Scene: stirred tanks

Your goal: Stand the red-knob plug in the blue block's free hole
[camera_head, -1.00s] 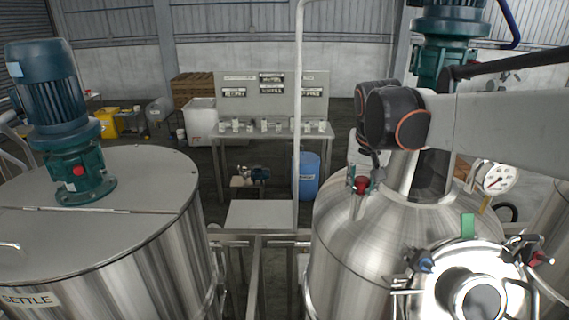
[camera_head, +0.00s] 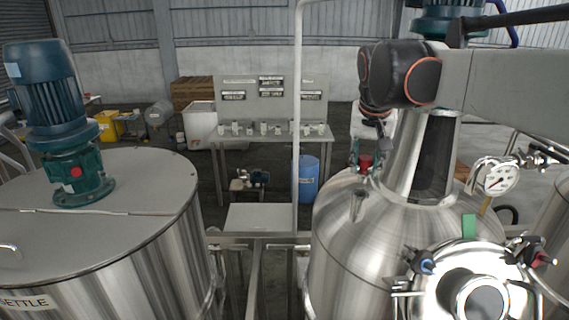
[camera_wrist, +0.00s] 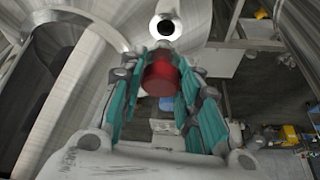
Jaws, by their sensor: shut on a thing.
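My gripper (camera_head: 364,166) is above the shoulder of the right steel tank. It is shut on the red-knob plug (camera_head: 366,161). In the wrist view the red knob (camera_wrist: 160,76) sits between the teal fingers. The plug's lower part is hidden or too small to make out. A short steel stub (camera_head: 358,204) stands on the tank shoulder just below the gripper. In the wrist view an open round port (camera_wrist: 165,27) with a dark hole and pale rim lies beyond the knob. I cannot make out the blue block or its free hole in either view.
The right tank (camera_head: 340,245) has a steel neck, a pressure gauge (camera_head: 500,180) and a clamped round hatch (camera_head: 480,298) close by. A vertical pale pipe (camera_head: 296,120) stands left. A bench (camera_head: 275,138) with several small items and a blue barrel (camera_head: 308,180) are behind.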

